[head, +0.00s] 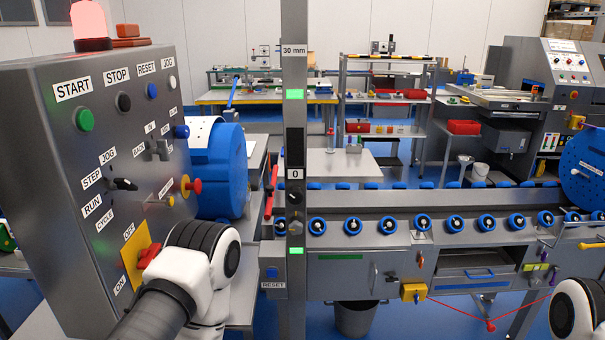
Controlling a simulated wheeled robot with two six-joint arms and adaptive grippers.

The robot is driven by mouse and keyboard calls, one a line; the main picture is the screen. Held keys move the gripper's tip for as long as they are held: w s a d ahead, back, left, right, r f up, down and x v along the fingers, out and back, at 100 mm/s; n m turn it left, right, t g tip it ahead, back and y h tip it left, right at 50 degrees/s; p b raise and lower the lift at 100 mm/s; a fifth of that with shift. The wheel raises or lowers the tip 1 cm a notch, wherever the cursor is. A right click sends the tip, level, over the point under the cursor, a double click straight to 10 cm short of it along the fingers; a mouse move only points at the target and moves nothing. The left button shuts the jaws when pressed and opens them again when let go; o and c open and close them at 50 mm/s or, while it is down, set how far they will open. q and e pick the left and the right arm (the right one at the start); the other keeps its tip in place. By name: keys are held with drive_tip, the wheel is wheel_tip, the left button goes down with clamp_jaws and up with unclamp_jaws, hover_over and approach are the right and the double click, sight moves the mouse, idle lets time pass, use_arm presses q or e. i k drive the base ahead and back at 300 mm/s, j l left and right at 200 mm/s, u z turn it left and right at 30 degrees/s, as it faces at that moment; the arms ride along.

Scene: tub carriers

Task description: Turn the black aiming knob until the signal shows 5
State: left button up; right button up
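A grey upright post (293,130) stands in the middle of the head view. A label reading 30 mm is near its top, with a green light below it and another lower down. A small signal display (295,174) on the post shows 0. Below it is a dark knob-like part (296,227), which looks like the black aiming knob; its exact turn position is too small to tell. My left arm (200,262) comes in from the lower left and its gripper does not show. My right arm (580,312) shows only at the lower right edge; its gripper is outside the picture.
A grey control box (120,150) with buttons, switches and a red-and-yellow switch stands close on the left. A blue RESET button (271,272) is beside the post. A conveyor with blue rollers (420,222) runs right, with a red cord (490,325) below it.

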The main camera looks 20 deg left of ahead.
sight(295, 195)
drive_tip(key=i+l+u, duration=0.1)
drive_tip(key=l+u, duration=1.05)
drive_tip(key=l, duration=0.15)
